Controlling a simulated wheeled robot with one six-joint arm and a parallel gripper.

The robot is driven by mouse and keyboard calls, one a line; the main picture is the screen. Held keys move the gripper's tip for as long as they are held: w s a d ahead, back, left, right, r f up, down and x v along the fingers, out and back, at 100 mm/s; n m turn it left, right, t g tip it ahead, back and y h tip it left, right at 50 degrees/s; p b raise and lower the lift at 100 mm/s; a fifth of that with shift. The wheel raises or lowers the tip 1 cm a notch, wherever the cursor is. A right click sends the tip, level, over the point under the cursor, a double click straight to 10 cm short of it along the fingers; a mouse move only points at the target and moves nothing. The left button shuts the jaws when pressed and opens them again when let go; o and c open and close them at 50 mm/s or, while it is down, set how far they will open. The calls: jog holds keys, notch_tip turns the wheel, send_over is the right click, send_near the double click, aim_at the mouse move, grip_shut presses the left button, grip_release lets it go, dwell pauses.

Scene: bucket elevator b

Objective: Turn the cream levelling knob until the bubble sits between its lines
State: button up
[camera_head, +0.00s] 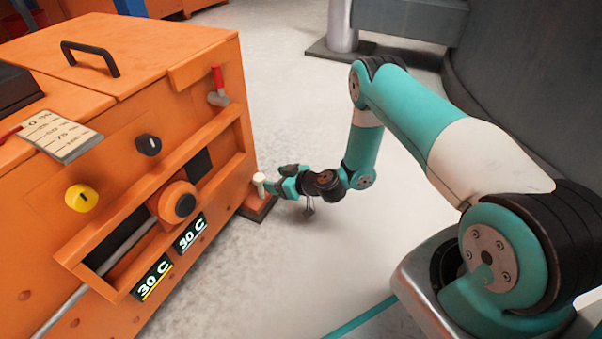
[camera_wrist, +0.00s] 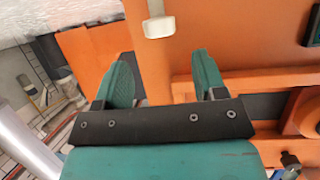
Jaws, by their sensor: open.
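The cream levelling knob (camera_head: 259,182) sticks up at the right lower corner of the orange machine, above a dark foot plate. In the wrist view the cream knob (camera_wrist: 159,26) shows at the top centre, just beyond the gap between my fingertips. My gripper (camera_head: 275,186) is close beside the knob on its right in the head view. In the wrist view my gripper (camera_wrist: 164,68) has its two teal fingers apart with nothing between them. I cannot make out the bubble or its lines in either view.
The orange machine (camera_head: 110,130) fills the left, with a yellow knob (camera_head: 81,197), a black knob (camera_head: 148,145), a red-tipped lever (camera_head: 218,87) and two "30 C" displays (camera_head: 190,232). Pale open floor (camera_head: 290,270) lies right of it. A grey post (camera_head: 342,25) stands behind.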

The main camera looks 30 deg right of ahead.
jog(key=p+v, duration=0.4)
jog(key=v, duration=0.5)
jog(key=shift+s, duration=0.35)
jog(key=shift+d+r, duration=0.15)
